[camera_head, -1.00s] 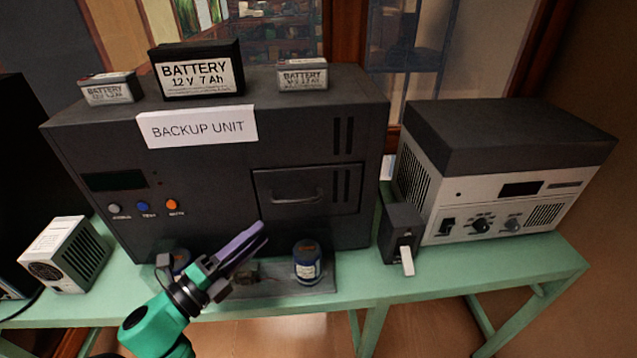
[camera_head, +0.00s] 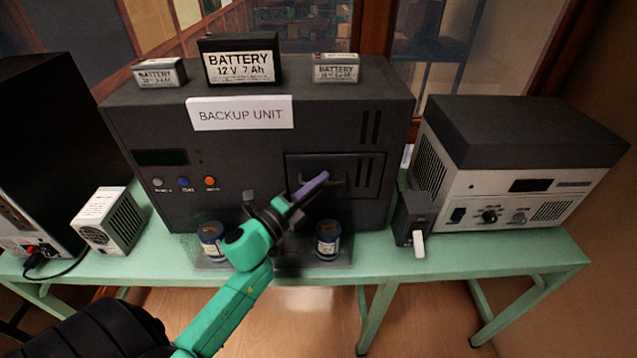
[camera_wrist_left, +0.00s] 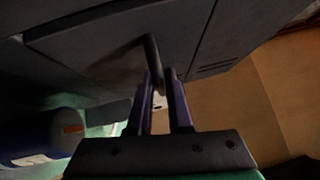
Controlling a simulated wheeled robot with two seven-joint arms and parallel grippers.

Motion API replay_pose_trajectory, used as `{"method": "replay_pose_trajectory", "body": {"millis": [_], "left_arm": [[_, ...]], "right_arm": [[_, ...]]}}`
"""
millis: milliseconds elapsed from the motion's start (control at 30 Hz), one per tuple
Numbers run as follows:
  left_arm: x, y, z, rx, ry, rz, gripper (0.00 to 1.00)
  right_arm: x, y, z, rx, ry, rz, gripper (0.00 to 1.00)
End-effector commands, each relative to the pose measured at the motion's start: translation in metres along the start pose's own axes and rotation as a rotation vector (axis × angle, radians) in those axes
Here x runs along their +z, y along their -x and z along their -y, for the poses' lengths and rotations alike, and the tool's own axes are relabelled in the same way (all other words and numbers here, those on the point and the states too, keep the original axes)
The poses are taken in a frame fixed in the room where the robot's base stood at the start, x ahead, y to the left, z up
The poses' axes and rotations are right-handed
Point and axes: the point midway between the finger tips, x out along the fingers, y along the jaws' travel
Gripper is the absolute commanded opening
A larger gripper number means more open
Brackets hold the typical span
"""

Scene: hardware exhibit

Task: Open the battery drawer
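The dark backup unit (camera_head: 230,165) stands on a green table. Its battery drawer (camera_head: 365,165), with a bar handle (camera_head: 338,183), is at the right of the front and looks shut. My left gripper (camera_head: 318,182) is at the handle, its purple fingers covering part of it. In the left wrist view, the two fingers (camera_wrist_left: 163,82) are apart, with the handle (camera_wrist_left: 152,58) extending between their tips; contact is unclear. My right gripper is out of view.
Three batteries (camera_head: 240,62) sit on the unit. A small dark box with a white lever (camera_head: 418,243) and a grey-white instrument (camera_head: 515,185) stand to the right.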

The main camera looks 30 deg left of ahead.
Motion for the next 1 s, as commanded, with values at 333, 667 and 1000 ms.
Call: {"method": "replay_pose_trajectory", "body": {"millis": [333, 667, 1000], "left_arm": [[0.0003, 0.0004, -0.0001, 0.000, 0.001, 0.001, 0.00], [0.0005, 0.0005, -0.0002, 0.001, 0.001, 0.001, 0.00], [0.0006, 0.0006, -0.0004, 0.001, 0.001, 0.002, 0.00]], "right_arm": [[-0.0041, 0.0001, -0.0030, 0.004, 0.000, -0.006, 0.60], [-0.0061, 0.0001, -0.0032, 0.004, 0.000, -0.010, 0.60], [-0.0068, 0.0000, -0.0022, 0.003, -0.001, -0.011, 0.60]]}}
